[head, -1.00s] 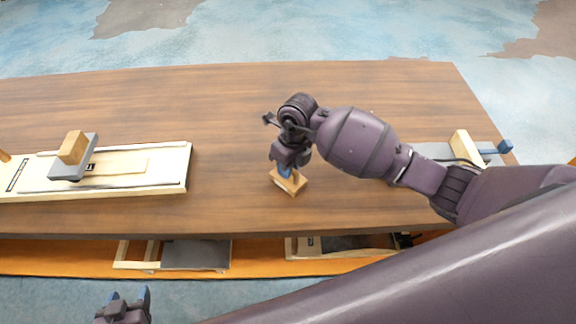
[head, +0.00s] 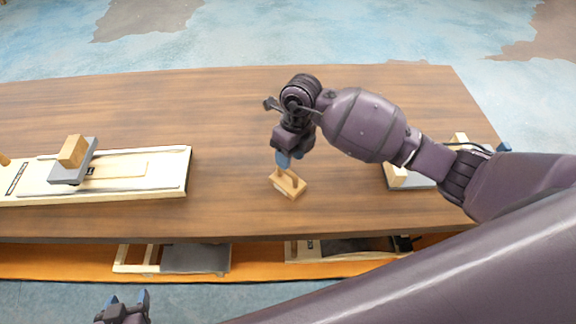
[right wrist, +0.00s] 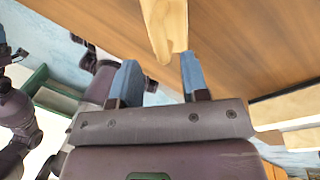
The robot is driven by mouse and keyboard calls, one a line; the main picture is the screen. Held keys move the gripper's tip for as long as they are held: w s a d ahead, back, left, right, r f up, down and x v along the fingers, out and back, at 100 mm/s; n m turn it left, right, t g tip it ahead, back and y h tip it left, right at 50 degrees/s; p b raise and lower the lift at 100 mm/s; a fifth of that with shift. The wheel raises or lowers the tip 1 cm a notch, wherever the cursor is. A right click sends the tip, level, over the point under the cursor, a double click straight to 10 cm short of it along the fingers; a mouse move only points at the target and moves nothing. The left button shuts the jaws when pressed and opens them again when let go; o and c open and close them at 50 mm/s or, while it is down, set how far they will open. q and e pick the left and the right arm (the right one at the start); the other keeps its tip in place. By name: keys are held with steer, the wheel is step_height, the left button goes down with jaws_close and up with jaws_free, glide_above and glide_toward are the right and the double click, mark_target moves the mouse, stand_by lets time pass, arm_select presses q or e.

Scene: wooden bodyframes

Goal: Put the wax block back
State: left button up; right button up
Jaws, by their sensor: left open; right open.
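A small wooden block, which I take to be the wax block (head: 291,187), sits on the brown table (head: 235,110) near its front middle. My right gripper (head: 283,160) is just above it, with open blue fingers pointing down. In the right wrist view the light wooden block (right wrist: 165,25) shows beyond and between the open fingertips (right wrist: 159,58), not gripped. My left gripper (head: 128,298) is open and empty, low in front of the table. No marking on the block is readable.
A long pale wooden board (head: 120,185) with a grey plate and wooden block (head: 72,152) lies at left. Another wooden frame (head: 400,178) at right is partly behind my right arm. Frames (head: 195,258) sit on an orange lower shelf. The table's back middle is clear.

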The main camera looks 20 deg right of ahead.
step_height(320, 180, up, 7)
steer(key=d, duration=0.1)
steer(key=shift+w+f, duration=0.2)
steer(key=shift+w, duration=0.1)
stand_by(0.4)
